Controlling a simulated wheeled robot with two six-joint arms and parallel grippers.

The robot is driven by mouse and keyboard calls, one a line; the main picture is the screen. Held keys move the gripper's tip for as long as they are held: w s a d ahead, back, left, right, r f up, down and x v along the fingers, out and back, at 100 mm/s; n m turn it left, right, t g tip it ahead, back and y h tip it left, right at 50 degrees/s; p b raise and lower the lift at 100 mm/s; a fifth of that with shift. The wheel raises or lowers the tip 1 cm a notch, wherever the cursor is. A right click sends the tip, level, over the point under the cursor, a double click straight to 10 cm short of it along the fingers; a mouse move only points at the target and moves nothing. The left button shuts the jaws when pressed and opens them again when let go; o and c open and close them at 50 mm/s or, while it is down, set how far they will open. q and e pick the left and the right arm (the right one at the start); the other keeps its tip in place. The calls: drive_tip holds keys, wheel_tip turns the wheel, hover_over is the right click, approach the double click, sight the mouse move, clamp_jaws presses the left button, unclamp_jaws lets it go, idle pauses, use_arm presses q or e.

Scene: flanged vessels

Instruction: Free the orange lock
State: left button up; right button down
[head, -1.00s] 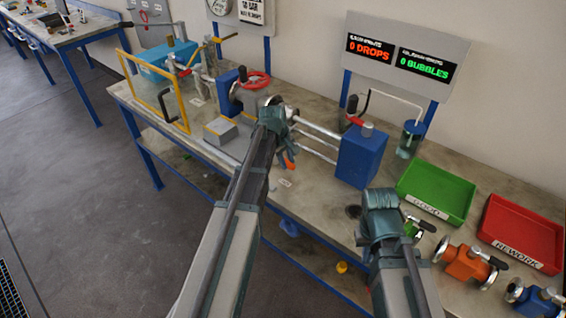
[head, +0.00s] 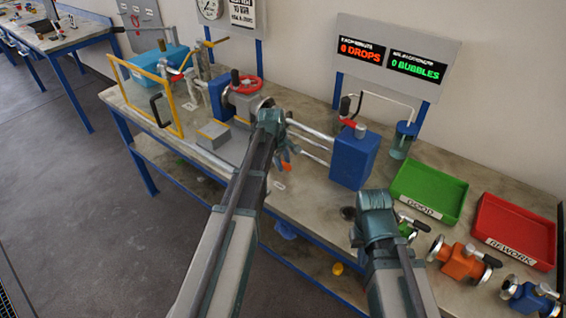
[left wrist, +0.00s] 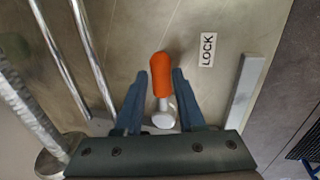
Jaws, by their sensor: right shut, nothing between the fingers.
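The orange lock (head: 286,167) is a rounded orange grip on a short silver stem, low at the front of the rails on the bench. In the left wrist view the orange lock (left wrist: 162,74) lies between the two blue fingers of my left gripper (left wrist: 160,100). The right finger is close beside it and a gap shows at the left finger, so the gripper looks open around it. In the head view my left gripper (head: 284,152) is just above the lock, partly hidden by its own wrist. My right gripper (head: 372,222) hangs over the bench's front edge, its fingertips mostly hidden.
A LOCK label (left wrist: 208,50) lies beside the grip. Silver rails (head: 310,147) run to a blue block (head: 354,158) at the right. A vessel with a red handwheel (head: 246,84) stands behind. Green (head: 430,191) and red (head: 515,230) trays and loose valves are further right.

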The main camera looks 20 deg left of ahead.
use_arm(q)
drive_tip(key=shift+o, duration=1.4)
drive_tip(key=shift+r, duration=0.15)
drive_tip(key=p+v, duration=1.3)
drive_tip(key=shift+r, duration=0.25)
drive_tip(key=shift+s, duration=0.2)
drive_tip(key=s+d+f+m+g+y+b, duration=0.1)
drive_tip(key=s+d+f+m+b, duration=0.1)
drive_tip(key=s+d+m, duration=0.7)
drive_tip(key=s+d+f+m+g+y+b, duration=0.1)
drive_tip(key=s+d+f+m+g+b, duration=0.1)
drive_tip(key=s+d+m, duration=0.7)
drive_tip(key=s+d+f+b, duration=0.1)
drive_tip(key=s+d+f, duration=0.1)
drive_tip(key=s, duration=0.3)
drive_tip(key=shift+s+d, duration=0.25)
drive_tip(key=shift+s, duration=0.05)
